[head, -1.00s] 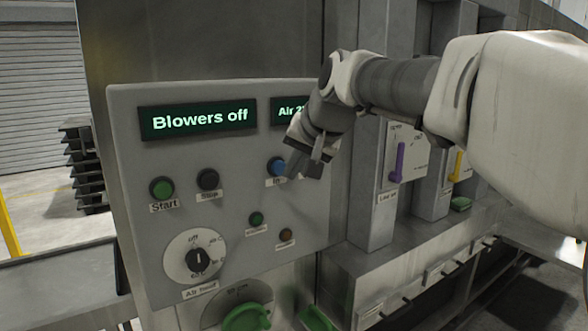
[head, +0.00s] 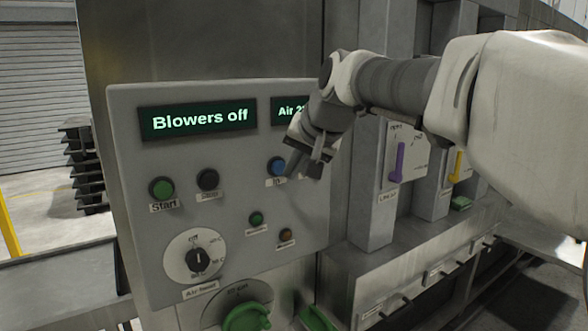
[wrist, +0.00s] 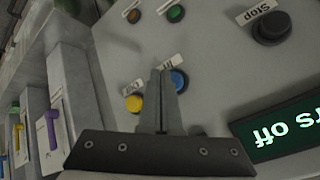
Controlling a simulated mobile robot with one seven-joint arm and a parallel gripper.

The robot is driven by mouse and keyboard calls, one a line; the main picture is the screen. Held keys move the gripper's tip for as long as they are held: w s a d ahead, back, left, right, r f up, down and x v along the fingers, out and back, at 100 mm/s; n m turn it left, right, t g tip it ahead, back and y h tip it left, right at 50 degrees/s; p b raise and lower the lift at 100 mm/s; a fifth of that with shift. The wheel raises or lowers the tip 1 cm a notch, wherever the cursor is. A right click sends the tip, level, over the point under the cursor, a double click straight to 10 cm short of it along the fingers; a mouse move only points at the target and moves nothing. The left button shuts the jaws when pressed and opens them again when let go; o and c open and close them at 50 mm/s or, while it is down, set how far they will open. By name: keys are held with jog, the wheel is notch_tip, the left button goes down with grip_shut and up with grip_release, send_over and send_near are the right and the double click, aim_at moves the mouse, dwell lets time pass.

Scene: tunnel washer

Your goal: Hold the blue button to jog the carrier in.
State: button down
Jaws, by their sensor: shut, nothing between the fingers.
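The blue button (head: 277,166) sits on the grey control panel (head: 225,215), below the right-hand display, with an "In" label under it. In the wrist view the blue button (wrist: 178,80) lies just right of my fingertips, partly hidden by them. My gripper (head: 297,170) is shut and empty, just right of the blue button in the head view. In the wrist view my gripper (wrist: 160,74) points at the panel between the blue button and a yellow button (wrist: 133,103). I cannot tell whether the fingertips touch the panel or the blue button.
The left display (head: 198,120) reads "Blowers off". A green Start button (head: 162,189) and a black Stop button (head: 208,179) are to the left. A small green button (head: 256,219), an orange one (head: 286,235) and a rotary knob (head: 198,259) sit lower. A purple lever (head: 398,163) stands right.

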jog(key=shift+w+a, duration=0.1)
jog(key=shift+w+a, duration=0.2)
jog(key=shift+w, duration=0.05)
jog(key=shift+w+a+p, duration=0.25)
jog(key=shift+w+p, duration=0.2)
jog(key=shift+p, duration=0.05)
dwell(0.8)
jog(key=shift+s+d, duration=0.1)
jog(key=shift+s, duration=0.05)
dwell(5.0)
jog(key=shift+s+d+b, duration=0.4)
jog(key=shift+s+b, duration=0.15)
jog(key=shift+s, duration=0.1)
jog(key=shift+s+d+b, duration=0.6)
jog(key=shift+s+d, duration=0.1)
jog(key=shift+s, duration=0.35)
jog(key=shift+s+d+b, duration=0.6)
jog(key=shift+s+d, duration=0.1)
jog(key=shift+s, duration=0.3)
